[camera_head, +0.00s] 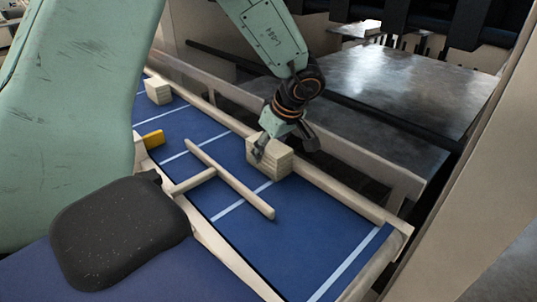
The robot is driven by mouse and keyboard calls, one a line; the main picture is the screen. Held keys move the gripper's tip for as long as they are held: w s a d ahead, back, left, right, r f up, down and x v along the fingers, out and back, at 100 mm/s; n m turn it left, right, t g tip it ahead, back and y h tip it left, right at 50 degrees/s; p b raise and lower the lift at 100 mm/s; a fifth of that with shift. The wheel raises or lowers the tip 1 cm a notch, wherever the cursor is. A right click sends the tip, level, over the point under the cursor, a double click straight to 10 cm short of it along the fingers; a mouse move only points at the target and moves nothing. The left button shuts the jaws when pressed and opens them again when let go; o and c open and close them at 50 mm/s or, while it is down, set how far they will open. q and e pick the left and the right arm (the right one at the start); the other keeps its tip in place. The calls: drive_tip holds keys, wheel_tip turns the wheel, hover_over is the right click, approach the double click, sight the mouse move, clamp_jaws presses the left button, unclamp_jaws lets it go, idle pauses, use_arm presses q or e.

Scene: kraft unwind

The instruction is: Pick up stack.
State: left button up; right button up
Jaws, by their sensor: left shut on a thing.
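A pale cream stack (268,160) of flat layers stands on the blue surface (330,225) close to the far rail. My left gripper (262,148) reaches down from the top and is shut on this stack. One finger shows against the stack's left part; the other side of the grip is partly hidden. The stack looks upright, and I cannot tell whether it is lifted off the surface. A second, similar pale stack (158,91) stands farther back at the left. My right gripper is not in view.
A pale T-shaped pusher or bar (232,180) lies on the blue surface left of the held stack. A yellow block (153,138) sits at the near edge. A pale rail (335,188) runs along the far side. White lines divide the surface; its lower right is clear.

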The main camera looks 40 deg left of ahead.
sight(269, 143)
use_arm(q)
drive_tip(key=shift+s+f, duration=0.1)
drive_tip(key=shift+b, duration=0.45)
drive_tip(key=shift+r+b, duration=0.25)
drive_tip(key=shift+b, duration=0.05)
wheel_tip(269, 143, up, 10)
drive_tip(key=shift+f+p, duration=0.1)
drive_tip(key=shift+p, duration=1)
drive_tip(key=shift+f, duration=0.4)
drive_tip(key=shift+f, duration=0.3)
drive_tip(key=shift+f, duration=0.1)
